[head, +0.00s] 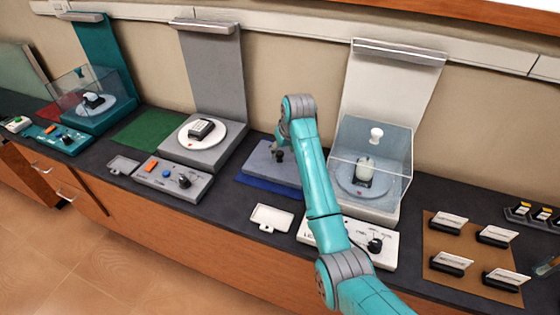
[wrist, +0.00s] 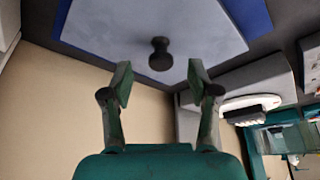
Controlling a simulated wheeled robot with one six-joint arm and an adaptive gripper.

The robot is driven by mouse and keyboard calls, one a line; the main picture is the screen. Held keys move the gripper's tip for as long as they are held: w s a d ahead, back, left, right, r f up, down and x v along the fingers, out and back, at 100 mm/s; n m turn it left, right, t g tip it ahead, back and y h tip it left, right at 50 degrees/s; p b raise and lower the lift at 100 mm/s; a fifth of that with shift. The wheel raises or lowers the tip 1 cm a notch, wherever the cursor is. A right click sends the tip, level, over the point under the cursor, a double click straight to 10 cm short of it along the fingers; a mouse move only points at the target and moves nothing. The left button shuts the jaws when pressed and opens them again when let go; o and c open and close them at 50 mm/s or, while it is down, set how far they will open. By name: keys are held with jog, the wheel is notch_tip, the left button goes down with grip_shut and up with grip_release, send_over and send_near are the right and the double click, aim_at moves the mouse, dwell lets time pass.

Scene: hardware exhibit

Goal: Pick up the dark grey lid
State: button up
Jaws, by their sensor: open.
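The lid (wrist: 115,25) is a flat, blue-grey slab with a black knob (wrist: 160,55) at its middle. In the head view the lid (head: 262,163) lies on a blue mat (head: 268,184) on the counter, its right part hidden behind my arm. My gripper (wrist: 160,80) is open and empty in the wrist view. Its two fingers stand apart to the left and right of the knob, which shows between and slightly beyond the tips. I cannot tell the exact gap to the knob. In the head view my arm largely hides the gripper.
A clear case (head: 400,150) with a knob on top encloses a white object just right of my arm. A grey stand (head: 207,145) is to the left. A control panel (head: 172,181) and a small white plate (head: 271,217) lie nearby. Label cards stand on a brown board (head: 475,250).

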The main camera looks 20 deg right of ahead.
aim_at(280, 154)
jog(key=shift+x, duration=2.5)
jog(key=shift+w+a+r, duration=0.1)
grip_shut()
